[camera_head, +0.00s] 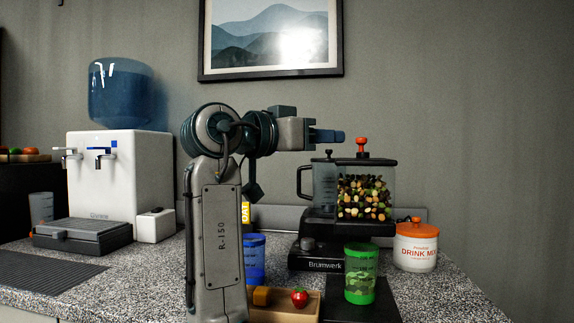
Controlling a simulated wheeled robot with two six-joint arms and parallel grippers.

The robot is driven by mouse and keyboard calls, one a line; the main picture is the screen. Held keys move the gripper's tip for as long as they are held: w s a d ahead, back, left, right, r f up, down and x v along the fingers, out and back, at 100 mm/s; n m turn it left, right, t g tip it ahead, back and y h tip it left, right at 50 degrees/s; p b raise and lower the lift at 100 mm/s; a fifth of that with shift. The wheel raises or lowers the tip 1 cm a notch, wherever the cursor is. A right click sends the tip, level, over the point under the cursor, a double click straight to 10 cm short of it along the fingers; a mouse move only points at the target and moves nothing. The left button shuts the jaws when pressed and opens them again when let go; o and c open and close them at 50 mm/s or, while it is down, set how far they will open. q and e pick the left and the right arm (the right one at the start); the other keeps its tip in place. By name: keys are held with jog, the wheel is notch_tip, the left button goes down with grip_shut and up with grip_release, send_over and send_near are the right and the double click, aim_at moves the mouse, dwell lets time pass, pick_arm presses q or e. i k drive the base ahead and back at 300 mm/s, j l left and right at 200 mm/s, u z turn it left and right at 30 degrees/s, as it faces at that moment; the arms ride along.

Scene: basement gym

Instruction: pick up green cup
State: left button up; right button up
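The green cup (360,284) stands upright on a dark mat on the speckled counter, right of the picture's middle. It is translucent, with markings on its side.
A blue cup (255,262) and a wooden tray (285,309) with a red fruit are left of the green cup. A blender (364,190) stands behind it, an orange-lidded jar (416,248) to its right. A water dispenser (120,180) stands left. The right front counter is clear.

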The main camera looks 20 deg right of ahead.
aim_at(361, 259)
jog(key=k+j, duration=0.1)
jog(key=j, duration=0.85)
jog(key=k+j, duration=0.15)
jog(key=j, duration=0.35)
